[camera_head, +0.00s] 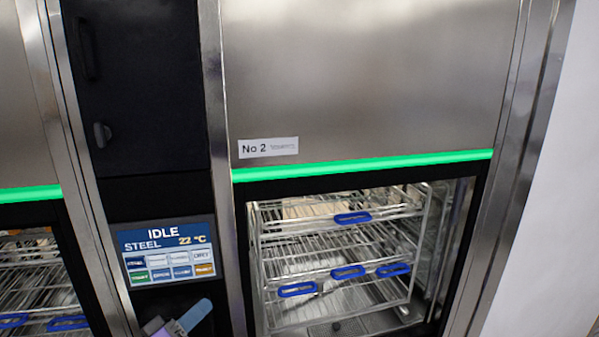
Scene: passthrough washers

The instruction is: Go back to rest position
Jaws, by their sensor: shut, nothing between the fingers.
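My gripper (192,317) shows at the bottom edge, in front of the dark column just below the control screen. Only its blue-grey tip and a bit of its purple-grey body are in view. It is shut with nothing in it and stands apart from the racks. The rest of my arm is out of the picture. The washer labelled No 2 (370,75) fills the middle and right, with a green light strip (370,165) above its chamber. The control screen (168,250) reads IDLE, STEEL, 22 °C.
A wire rack (335,240) with blue clips stands inside the No 2 chamber. A second washer with a green strip (30,193) and a rack is at the left. A dark panel (135,90) with a handle and knob sits between them. A pale wall (545,220) is at the right.

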